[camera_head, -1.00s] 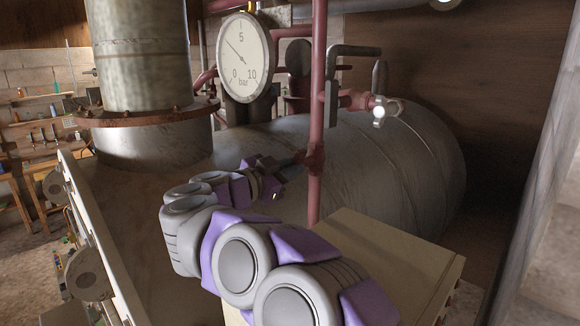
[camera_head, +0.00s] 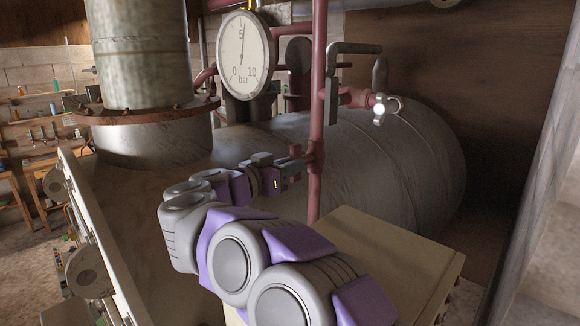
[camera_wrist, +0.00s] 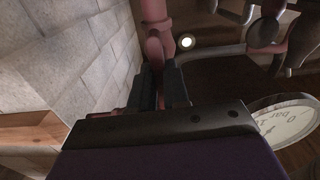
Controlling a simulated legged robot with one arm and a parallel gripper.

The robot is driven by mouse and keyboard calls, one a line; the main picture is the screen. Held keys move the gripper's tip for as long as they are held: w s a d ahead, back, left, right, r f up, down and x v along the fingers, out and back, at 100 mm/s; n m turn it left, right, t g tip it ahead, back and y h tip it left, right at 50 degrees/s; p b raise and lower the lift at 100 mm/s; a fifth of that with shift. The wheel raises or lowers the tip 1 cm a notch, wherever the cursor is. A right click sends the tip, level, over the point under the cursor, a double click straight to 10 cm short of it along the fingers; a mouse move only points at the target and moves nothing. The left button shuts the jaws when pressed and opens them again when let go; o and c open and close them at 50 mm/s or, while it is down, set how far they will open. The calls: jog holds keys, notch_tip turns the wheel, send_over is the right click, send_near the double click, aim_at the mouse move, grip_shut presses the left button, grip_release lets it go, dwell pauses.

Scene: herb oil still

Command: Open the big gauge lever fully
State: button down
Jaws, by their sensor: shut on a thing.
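The big gauge (camera_head: 245,57) is a round white dial marked 0, 5, 10 and bar. Its needle points almost straight up, near 5. It also shows upside down in the wrist view (camera_wrist: 288,122). The lever is a dull red handle (camera_wrist: 155,50) on the vertical red pipe (camera_head: 317,110) below and right of the gauge. In the head view only a small red part of it (camera_head: 297,151) shows by the pipe. My gripper (camera_head: 291,166) is shut on the lever; in the wrist view its dark fingers (camera_wrist: 159,88) stand on both sides of the handle.
The large metal tank (camera_head: 385,150) lies behind the pipe. A second valve with a pale handle (camera_head: 385,108) sits to the right. A beige box (camera_head: 395,255) stands at lower right, near my arm. A block wall (camera_wrist: 65,75) is close at left in the wrist view.

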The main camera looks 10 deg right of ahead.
jog(key=shift+f, duration=0.25)
jog(key=c, duration=1.5)
grip_release()
jog(key=o, duration=0.4)
jog(key=shift+w+a, duration=0.15)
jog(key=shift+w, duration=0.05)
jog(key=shift+s+r, duration=0.1)
jog(key=shift+s+a, duration=0.1)
jog(key=shift+s, duration=0.05)
jog(key=b+v, duration=0.2)
jog(key=v, duration=1.5)
jog(key=shift+a, duration=0.2)
